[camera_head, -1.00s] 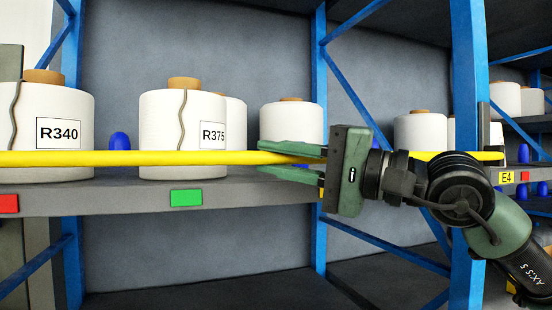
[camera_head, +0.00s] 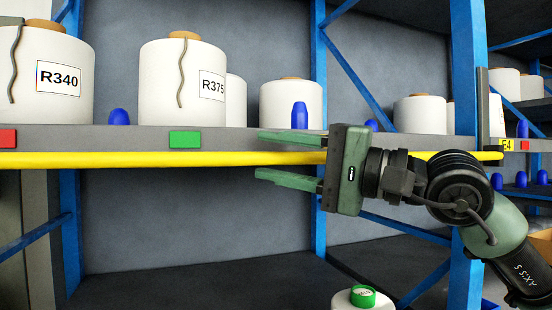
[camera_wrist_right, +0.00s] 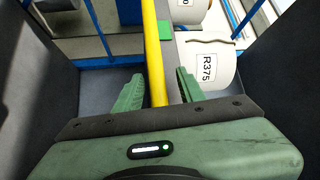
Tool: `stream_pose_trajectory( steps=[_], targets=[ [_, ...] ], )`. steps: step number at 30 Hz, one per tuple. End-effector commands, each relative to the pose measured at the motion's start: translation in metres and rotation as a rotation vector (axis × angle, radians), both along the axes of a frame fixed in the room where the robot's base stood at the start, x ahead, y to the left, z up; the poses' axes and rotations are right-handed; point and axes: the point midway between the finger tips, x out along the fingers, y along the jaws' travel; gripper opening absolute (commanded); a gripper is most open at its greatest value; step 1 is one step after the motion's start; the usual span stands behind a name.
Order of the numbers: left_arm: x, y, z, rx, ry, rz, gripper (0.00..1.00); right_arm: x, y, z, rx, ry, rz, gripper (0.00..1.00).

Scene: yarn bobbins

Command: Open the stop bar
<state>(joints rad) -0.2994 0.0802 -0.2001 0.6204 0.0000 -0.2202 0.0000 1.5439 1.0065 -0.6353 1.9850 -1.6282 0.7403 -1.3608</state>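The yellow stop bar (camera_head: 100,160) runs level just below the front edge of the shelf (camera_head: 360,145), clear of the bobbins. My right gripper (camera_head: 262,157) is open around the bar, with one finger above it and one below it. In the right wrist view the bar (camera_wrist_right: 155,50) passes between the two fingers (camera_wrist_right: 157,92), with a visible gap on each side. My left gripper is not in view.
White bobbins R340 (camera_head: 50,105) and R375 (camera_head: 165,95) stand on the shelf, with more bobbins (camera_head: 290,105) behind and to the right. Blue uprights (camera_head: 466,60) frame the rack. A bobbin with a green top (camera_head: 345,300) shows below.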

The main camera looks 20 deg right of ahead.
Motion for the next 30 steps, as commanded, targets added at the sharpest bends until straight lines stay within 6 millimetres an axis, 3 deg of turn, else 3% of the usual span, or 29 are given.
stream_pose_trajectory(
  steps=[11,21,30],
  targets=[
    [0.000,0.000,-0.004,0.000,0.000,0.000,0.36,-0.004,-0.005,-0.003,0.001,0.001,-0.001,0.40],
    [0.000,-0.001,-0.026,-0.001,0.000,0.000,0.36,-0.040,-0.045,-0.012,0.001,0.001,-0.003,0.40],
    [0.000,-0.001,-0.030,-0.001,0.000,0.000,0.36,-0.052,-0.057,-0.012,0.000,0.001,0.000,0.40]
  ],
)
